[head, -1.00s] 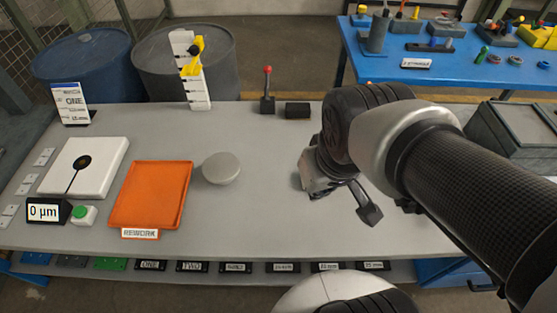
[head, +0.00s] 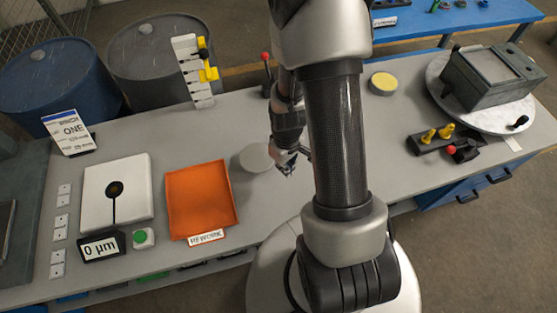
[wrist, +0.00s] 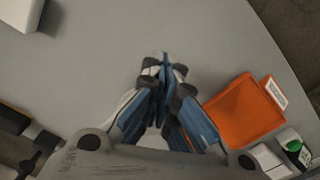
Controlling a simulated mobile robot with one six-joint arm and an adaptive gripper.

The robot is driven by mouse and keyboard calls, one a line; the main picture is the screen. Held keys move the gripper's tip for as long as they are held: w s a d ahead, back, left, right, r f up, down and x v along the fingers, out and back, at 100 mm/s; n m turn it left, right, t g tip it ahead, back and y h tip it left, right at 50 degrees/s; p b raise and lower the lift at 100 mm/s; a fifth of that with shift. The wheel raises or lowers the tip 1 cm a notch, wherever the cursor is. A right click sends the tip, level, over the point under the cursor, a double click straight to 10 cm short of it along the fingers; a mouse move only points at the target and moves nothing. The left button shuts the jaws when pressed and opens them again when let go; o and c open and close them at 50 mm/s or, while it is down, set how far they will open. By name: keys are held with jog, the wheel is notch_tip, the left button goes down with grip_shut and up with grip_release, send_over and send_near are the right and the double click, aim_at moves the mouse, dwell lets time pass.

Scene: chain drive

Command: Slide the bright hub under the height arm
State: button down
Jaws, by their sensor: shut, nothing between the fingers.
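A low, light grey disc (head: 255,158), which looks like the bright hub, lies flat on the table just right of the orange tray in the head view. A white graduated post (head: 188,62) stands at the table's back edge. The yellow and black piece on it (head: 208,73) looks like the height arm, sticking out to the right. My gripper (head: 287,171) is shut and empty, beside the disc's right edge; contact cannot be told.
The orange rework tray (head: 171,198) lies left of the disc. A white plate (head: 93,210) with a dark round spot and a 0 µm display (head: 101,247) are farther left. A red-knobbed lever (head: 265,72) stands behind. A yellow-topped disc (head: 383,84) and a grey turntable (head: 520,115) are right.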

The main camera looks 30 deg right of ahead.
notch_tip(320, 180, down, 9)
jog(key=shift+a+f+b, duration=0.1)
jog(key=shift+a+b, duration=0.05)
jog(key=shift+b, duration=1)
jog(key=w, duration=0.3)
jog(key=shift+a+r, duration=0.2)
jog(key=shift+a, duration=0.05)
jog(key=shift+w+a, duration=0.15)
jog(key=shift+w, duration=0.4)
jog(key=shift+w, duration=0.1)
jog(key=w+a+b, duration=0.1)
jog(key=w, duration=0.4)
jog(key=w+a+b, duration=0.1)
jog(key=w, duration=0.5)
jog(key=w+a+b, duration=0.1)
jog(key=w, duration=0.5)
jog(key=shift+a, duration=0.25)
jog(key=shift+s+r, duration=0.15)
jog(key=shift+s, duration=0.05)
jog(key=shift+w, duration=0.1)
